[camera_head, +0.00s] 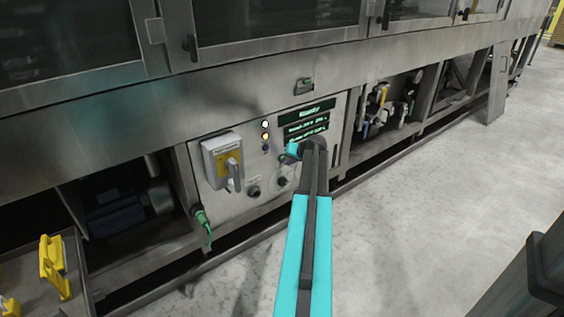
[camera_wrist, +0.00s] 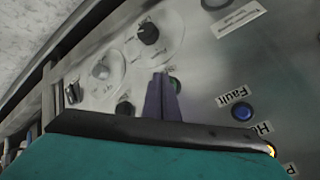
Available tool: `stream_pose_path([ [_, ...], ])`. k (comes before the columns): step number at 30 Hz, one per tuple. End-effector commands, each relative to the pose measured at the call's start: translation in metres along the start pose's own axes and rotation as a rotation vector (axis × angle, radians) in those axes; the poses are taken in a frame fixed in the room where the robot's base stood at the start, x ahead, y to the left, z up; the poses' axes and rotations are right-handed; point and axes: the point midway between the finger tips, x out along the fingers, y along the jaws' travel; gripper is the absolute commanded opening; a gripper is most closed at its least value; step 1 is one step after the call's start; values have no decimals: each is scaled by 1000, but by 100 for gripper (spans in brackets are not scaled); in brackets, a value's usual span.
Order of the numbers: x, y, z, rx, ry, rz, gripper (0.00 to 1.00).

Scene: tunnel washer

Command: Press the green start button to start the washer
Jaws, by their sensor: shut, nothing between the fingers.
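The green button (camera_wrist: 176,85) is in the wrist view, on the grey control panel, just right of my fingertips and partly hidden behind them. My gripper (camera_wrist: 162,76) is shut and empty, its dark fingers pointing at the panel right beside the button. I cannot tell whether the fingertips touch the button or the panel. In the head view, my teal arm reaches to the washer's control panel (camera_head: 234,204), and its end covers part of the panel. I cannot make out the green button there.
Black knobs (camera_wrist: 148,33) sit beyond the fingers, and a blue Fault lamp (camera_wrist: 242,112) sits to their right. In the head view, a grey-and-yellow switch box (camera_head: 222,160) stands out left of my arm, and a display (camera_head: 306,122) is above. Open floor (camera_head: 420,210) lies to the right.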

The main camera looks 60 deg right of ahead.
Motion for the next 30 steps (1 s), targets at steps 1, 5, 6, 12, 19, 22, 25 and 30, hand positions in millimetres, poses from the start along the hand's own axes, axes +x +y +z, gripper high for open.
stream_pose_path([
  [1, 0, 0, 0, 0, 0, 0, 0],
  [5, 1, -1, -1, 0, 0, 0, 0],
  [6, 1, -1, -1, 0, 0, 0, 0],
  [12, 2, -2, -2, 0, 0, 0, 0],
  [19, 4, -3, -3, 0, 0, 0, 0],
  [22, 4, -3, -3, 0, 0, 0, 0],
  [25, 5, -4, -4, 0, 0, 0, 0],
  [30, 6, -5, -4, -1, 0, 0, 0],
])
